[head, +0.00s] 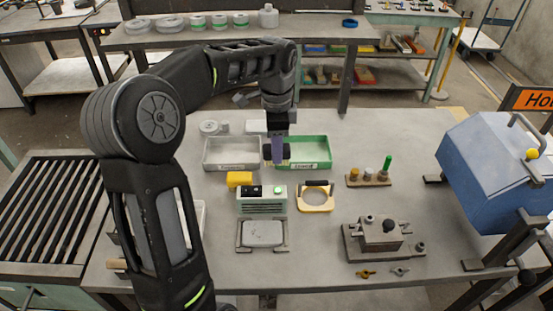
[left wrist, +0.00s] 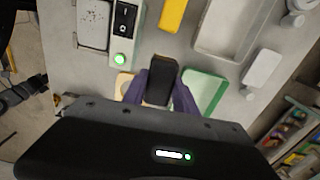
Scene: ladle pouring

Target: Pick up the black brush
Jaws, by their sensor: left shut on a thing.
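The black brush (left wrist: 161,80) is between the two purple fingers of my left gripper (left wrist: 160,92) in the left wrist view. Only its dark block-shaped body shows; bristles cannot be made out. In the head view my left gripper (head: 277,152) points down over the near left part of the green tray, shut on the brush, which is largely hidden by the fingers. I cannot tell whether the brush touches the tray. My right gripper is not in view.
Beside the green tray (head: 318,152) is a grey tray (head: 230,153). Nearer are a yellow block (head: 239,179), a green switch box (head: 262,199), a round-holed frame (head: 316,197) and a peg stand (head: 368,179). A blue furnace (head: 490,165) stands right.

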